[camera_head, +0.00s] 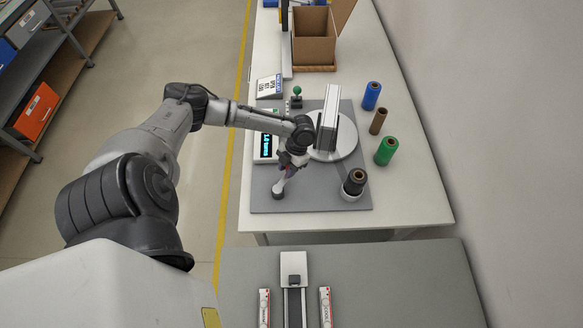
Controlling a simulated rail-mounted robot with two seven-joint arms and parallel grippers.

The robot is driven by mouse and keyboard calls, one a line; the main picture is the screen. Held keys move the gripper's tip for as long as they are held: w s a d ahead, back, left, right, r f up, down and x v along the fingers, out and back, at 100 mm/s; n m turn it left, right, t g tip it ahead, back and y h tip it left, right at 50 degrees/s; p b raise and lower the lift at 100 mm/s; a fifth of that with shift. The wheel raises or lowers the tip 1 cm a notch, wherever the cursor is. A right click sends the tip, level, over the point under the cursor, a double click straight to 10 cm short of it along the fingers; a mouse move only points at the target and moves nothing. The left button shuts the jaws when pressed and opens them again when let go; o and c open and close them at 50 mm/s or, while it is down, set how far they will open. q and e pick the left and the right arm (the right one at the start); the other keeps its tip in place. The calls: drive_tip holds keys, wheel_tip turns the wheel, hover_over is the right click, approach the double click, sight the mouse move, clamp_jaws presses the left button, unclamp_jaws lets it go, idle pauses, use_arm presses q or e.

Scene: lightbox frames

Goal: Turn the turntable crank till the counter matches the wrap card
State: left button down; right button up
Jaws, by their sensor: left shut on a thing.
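The turntable (346,148) is a pale round disc on a grey base plate (335,196), with a tall grey-and-white block (328,122) standing on it. The crank (279,190) is at the plate's left front, its arm slanting up toward my left gripper (289,170). My left gripper points down and is shut on the crank's handle, which it mostly hides. The counter (265,147) has a lit blue display left of the turntable, partly covered by my arm; its digits are too small to read surely. The wrap card (269,86) stands tilted behind it, its print unreadable. My right gripper is out of view.
Blue (371,96), brown (378,121) and green (386,151) rolls stand along the right. A green-knobbed lever (296,97) and an open cardboard box (313,45) are behind.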

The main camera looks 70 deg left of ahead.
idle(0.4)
use_arm(q)
drive_tip(key=c, duration=0.9)
unclamp_jaws()
drive_tip(key=shift+o, duration=0.2)
wheel_tip(320, 180, up, 4)
drive_tip(key=shift+w+d+r, duration=0.1)
drive_tip(key=shift+d+r, duration=0.05)
drive_tip(key=shift+r, duration=0.05)
drive_tip(key=w+d+r, duration=0.4)
drive_tip(key=d+r, duration=0.2)
drive_tip(key=d, duration=0.4)
drive_tip(key=shift+w+d+r+b, duration=0.25)
drive_tip(key=shift+d+r+b, duration=0.05)
drive_tip(key=shift+b, duration=0.1)
